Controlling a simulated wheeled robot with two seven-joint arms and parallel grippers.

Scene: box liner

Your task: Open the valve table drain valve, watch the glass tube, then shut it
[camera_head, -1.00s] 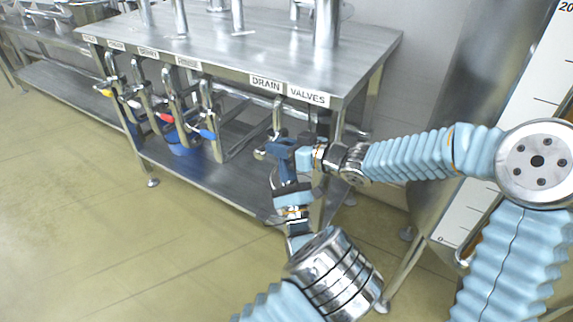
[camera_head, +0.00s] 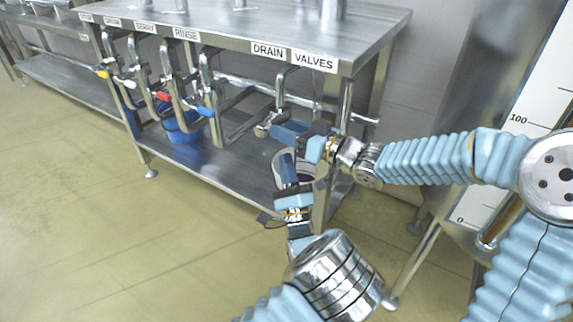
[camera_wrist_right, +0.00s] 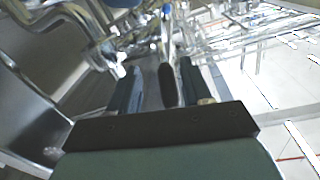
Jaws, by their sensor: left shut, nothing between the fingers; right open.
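The valve table (camera_head: 225,35) carries the label DRAIN VALVES (camera_head: 293,56) on its right front edge. Below the label a bent steel pipe ends in a drain valve (camera_head: 264,127). My right gripper (camera_head: 287,131) is open beside this valve. In the right wrist view a dark lever grip (camera_wrist_right: 167,85) shows between the fingers of my right gripper (camera_wrist_right: 160,85); I cannot tell if they touch it. My left gripper (camera_head: 288,160) is shut and empty, just below the right one. A white scale board (camera_head: 541,100) stands at the right; I cannot make out the glass tube.
Several pipes with coloured handles, such as the blue handle (camera_head: 206,112) and red handle (camera_head: 163,96), hang along the table front. A blue bucket (camera_head: 184,128) stands on the lower shelf (camera_head: 235,165). The floor (camera_head: 90,220) at front left is clear.

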